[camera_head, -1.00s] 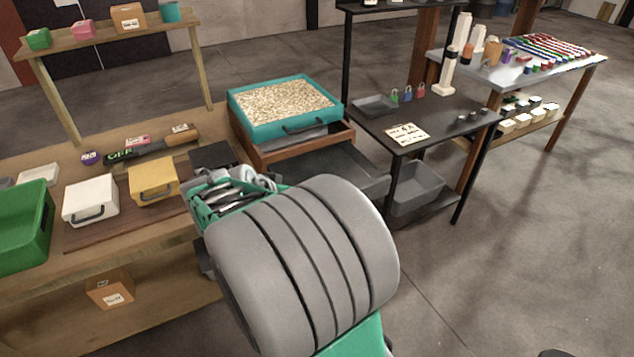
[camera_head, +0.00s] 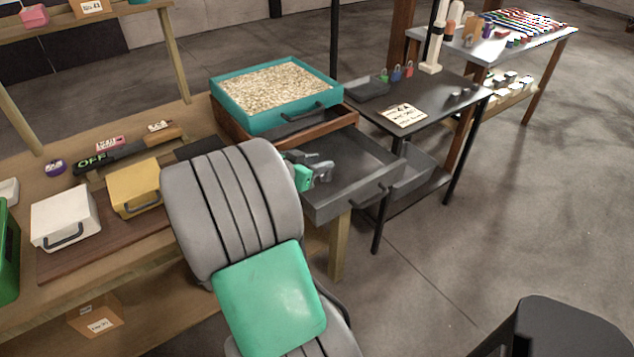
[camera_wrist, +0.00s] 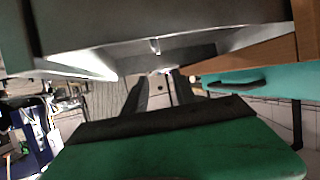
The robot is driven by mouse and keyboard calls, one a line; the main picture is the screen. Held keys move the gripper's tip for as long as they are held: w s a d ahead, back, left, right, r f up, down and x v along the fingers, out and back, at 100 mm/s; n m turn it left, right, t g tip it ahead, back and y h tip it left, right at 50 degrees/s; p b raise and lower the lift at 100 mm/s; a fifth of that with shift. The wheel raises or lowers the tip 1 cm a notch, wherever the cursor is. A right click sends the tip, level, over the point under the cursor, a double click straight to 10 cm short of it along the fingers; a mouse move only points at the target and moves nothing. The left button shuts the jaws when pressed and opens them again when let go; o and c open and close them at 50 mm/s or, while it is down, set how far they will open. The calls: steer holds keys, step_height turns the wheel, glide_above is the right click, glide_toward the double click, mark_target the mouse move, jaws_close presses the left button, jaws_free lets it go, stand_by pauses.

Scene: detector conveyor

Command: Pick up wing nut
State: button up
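No wing nut can be clearly made out in either view. A small pale object (camera_wrist: 155,45) shows against a grey surface in the wrist view; it is too small to identify. The grey drawer (camera_head: 352,205) is pulled out below the teal bin. My gripper (camera_head: 322,168) is over the drawer's left part in the head view, with my arm hiding the near left area. In the wrist view my two dark fingers (camera_wrist: 162,90) stand apart with nothing seen between them. Grey drawer surfaces (camera_wrist: 180,15) fill the top of that view.
The teal bin (camera_head: 245,115) of pale pellets sits above the drawer in a wooden frame. A white box (camera_head: 66,218) and yellow box (camera_head: 134,188) stand on the left bench. A black table (camera_head: 450,108) with a label card and padlocks is at right.

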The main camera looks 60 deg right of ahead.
mark_target(328, 174)
steer(key=f+b, duration=0.1)
steer(key=f, duration=0.2)
steer(key=shift+w+b, duration=0.4)
steer(key=shift+f, duration=0.15)
steer(key=x, duration=0.2)
steer(key=p+x, duration=0.1)
steer(key=x, duration=0.4)
steer(key=shift+s+d, duration=0.2)
steer(key=shift+s, duration=0.15)
jaws_close()
